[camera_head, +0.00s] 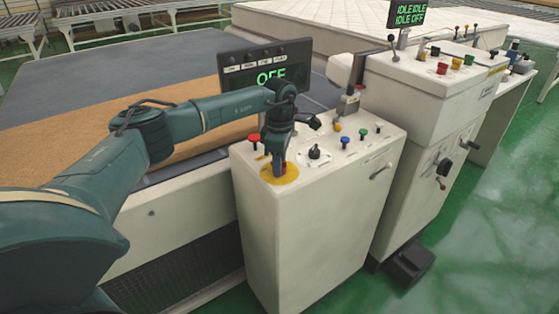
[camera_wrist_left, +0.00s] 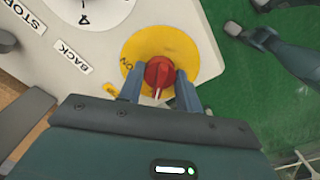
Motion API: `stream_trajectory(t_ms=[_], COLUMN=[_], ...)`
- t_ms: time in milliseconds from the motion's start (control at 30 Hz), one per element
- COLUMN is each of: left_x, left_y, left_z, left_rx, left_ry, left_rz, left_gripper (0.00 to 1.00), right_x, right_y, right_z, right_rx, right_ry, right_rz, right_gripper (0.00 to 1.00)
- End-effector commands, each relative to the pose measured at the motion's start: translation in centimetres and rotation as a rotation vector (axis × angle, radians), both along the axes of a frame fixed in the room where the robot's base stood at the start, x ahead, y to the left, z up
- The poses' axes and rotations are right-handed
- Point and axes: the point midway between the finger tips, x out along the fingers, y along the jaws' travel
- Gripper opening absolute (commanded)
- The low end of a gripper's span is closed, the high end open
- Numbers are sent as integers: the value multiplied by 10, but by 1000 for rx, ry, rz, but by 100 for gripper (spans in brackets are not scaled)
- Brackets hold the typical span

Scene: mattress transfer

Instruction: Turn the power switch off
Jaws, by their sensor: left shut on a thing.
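The power switch is a red rotary knob (camera_wrist_left: 159,73) on a round yellow plate (camera_head: 284,176). It sits on the top panel of a white control cabinet (camera_head: 310,230). My left gripper (camera_wrist_left: 160,92) is shut on the red knob, with one finger on each side of it. In the head view my left gripper (camera_head: 280,162) points down onto the yellow plate and hides most of the knob. A display (camera_head: 270,72) behind the gripper reads OFF in green. In the left wrist view the word ON shows on the yellow plate.
A black dial (camera_head: 315,153) and several coloured buttons stand beside the yellow plate. A lever with a box (camera_head: 349,100) rises at the panel's back. A second white cabinet (camera_head: 425,110) stands to the right. Green floor (camera_head: 470,240) is clear at the lower right.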

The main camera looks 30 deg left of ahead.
Motion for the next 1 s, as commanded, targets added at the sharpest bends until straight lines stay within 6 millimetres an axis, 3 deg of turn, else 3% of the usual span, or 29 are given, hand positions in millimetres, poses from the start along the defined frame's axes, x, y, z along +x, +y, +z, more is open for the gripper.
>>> stream_trajectory(t_ms=[667, 700, 1000], left_x=[1, 1, 0], left_y=[2, 2, 1], left_z=[2, 2, 1], left_rx=[2, 2, 1], left_ry=[-5, -5, -2], left_rz=[67, 67, 63], left_gripper=[12, 36, 56], right_x=[0, 0, 0], right_y=[-1, -1, -1], right_z=[-1, -1, -1], right_rx=[-2, -2, -1], right_ry=[5, 5, 5], right_rz=[-4, -4, -5], right_gripper=[36, 36, 36])
